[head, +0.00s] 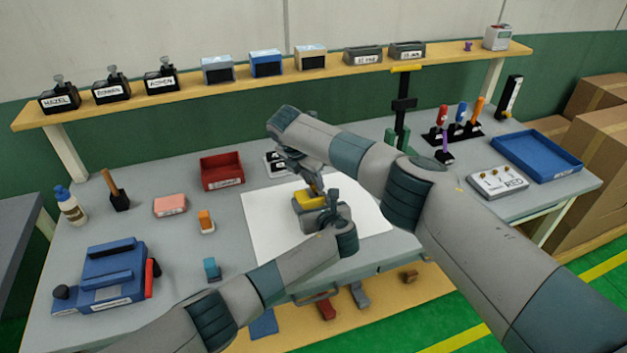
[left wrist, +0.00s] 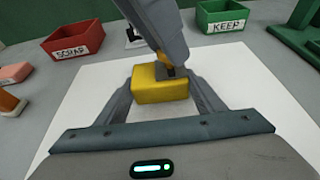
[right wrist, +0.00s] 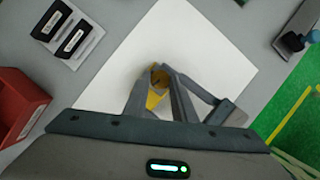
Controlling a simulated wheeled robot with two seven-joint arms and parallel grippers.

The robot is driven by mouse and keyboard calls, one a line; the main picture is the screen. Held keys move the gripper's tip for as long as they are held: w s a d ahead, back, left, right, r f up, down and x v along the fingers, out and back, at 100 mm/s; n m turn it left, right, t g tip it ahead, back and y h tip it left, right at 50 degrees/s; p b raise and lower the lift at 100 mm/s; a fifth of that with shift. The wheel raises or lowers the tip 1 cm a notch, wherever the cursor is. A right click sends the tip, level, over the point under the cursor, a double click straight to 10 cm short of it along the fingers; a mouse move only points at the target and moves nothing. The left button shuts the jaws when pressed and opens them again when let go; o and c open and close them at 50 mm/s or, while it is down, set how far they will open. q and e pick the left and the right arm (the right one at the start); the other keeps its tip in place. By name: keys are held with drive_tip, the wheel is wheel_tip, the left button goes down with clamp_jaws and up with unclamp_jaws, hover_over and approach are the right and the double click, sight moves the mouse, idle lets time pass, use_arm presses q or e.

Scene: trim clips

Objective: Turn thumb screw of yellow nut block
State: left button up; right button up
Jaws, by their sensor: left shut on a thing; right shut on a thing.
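The yellow nut block (head: 308,199) sits on the white sheet (head: 262,238) in the middle of the table. My left gripper (left wrist: 163,95) is shut on the block, one finger on each side of it. My right gripper (right wrist: 160,82) comes down from above and is shut on the thumb screw (right wrist: 160,78), a small brownish round piece at the top of the block. The block also shows in the left wrist view (left wrist: 158,88), where the right gripper's fingers hide most of the screw. Part of the block shows between the right fingers in the right wrist view (right wrist: 153,99).
A red SCRAP bin (left wrist: 77,37) and a green KEEP bin (left wrist: 220,16) stand behind the sheet. A blue vise-like fixture (head: 105,275) is at the front left, and a blue tray (head: 537,155) at the right. The bare sheet around the block is clear.

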drive_tip(key=shift+w+m+g+h, duration=0.15)
drive_tip(key=shift+m+g+h, duration=0.2)
drive_tip(key=shift+m, duration=1.15)
drive_tip(key=shift+r, duration=0.1)
drive_tip(key=o, duration=1.1)
drive_tip(key=shift+a+r, duration=0.1)
drive_tip(key=v, duration=1.1)
drive_tip(key=shift+a+r, duration=0.15)
drive_tip(key=shift+r, duration=0.15)
